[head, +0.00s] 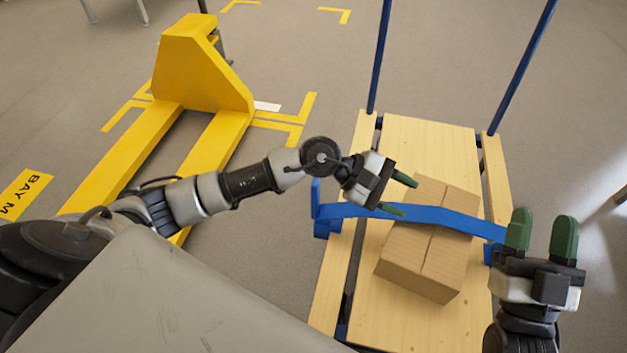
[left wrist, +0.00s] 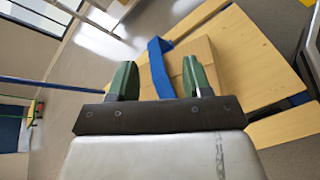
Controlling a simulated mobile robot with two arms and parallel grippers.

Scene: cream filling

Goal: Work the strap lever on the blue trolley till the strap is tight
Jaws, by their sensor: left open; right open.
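The blue trolley (head: 370,318) has a wooden slatted deck and blue posts. A cardboard box (head: 425,262) sits on it at an angle. A blue strap (head: 440,217) runs across the box top; it also shows in the left wrist view (left wrist: 160,72). At the strap's left end, a short blue upright piece (head: 316,193) stands at the trolley's edge; I cannot tell for sure that it is the lever. My left gripper (head: 404,196) is open above the box and strap, holding nothing. My right gripper (head: 541,228) is open and empty, hiding the strap's right end.
A yellow pallet jack (head: 195,75) stands on the floor to the left, with yellow floor markings (head: 305,108) around it. Blue posts (head: 522,65) rise at the trolley's far end. Grey floor between the jack and trolley is clear beneath my left arm.

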